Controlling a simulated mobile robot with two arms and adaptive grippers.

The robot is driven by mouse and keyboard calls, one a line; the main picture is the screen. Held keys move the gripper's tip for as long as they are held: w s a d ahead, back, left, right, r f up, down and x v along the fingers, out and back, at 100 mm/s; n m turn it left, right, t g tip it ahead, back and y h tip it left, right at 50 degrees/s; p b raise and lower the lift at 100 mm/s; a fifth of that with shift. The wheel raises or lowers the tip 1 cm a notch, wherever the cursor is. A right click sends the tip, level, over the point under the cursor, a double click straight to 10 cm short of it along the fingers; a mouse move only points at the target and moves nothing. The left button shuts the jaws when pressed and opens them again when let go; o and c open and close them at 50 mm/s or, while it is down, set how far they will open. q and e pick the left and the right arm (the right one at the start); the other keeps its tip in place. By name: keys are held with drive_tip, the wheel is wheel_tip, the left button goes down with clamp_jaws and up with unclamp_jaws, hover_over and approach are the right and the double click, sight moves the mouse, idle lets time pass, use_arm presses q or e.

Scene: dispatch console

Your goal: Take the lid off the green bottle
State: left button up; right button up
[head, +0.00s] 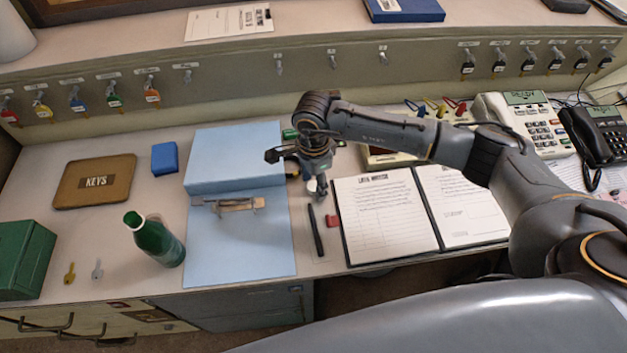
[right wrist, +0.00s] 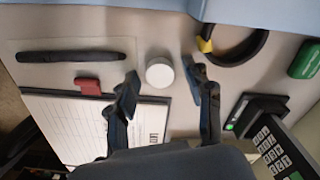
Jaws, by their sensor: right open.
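The green bottle (head: 158,243) stands on the desk at the left in the head view. Its mouth shows a pale rim and a green inside, with no lid on it. A small white round lid (right wrist: 160,72) is on the desk in the right wrist view, between the fingertips of my right gripper (right wrist: 161,78). The fingers are apart, with a gap on each side of it. In the head view my right gripper (head: 317,180) points down beside the open logbook, well right of the bottle; the lid is mostly hidden there. My left gripper is not in view.
A blue folder (head: 240,250) lies between bottle and gripper. A black pen (head: 316,232), a red eraser (head: 331,221) and the open logbook (head: 385,215) are near the gripper. A green box (head: 22,262) and two keys stand left of the bottle. Phones (head: 520,122) are at right.

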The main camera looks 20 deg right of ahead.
sight(314, 186)
wheel_tip(314, 186, up, 12)
drive_tip(key=b, duration=0.1)
idle(0.4)
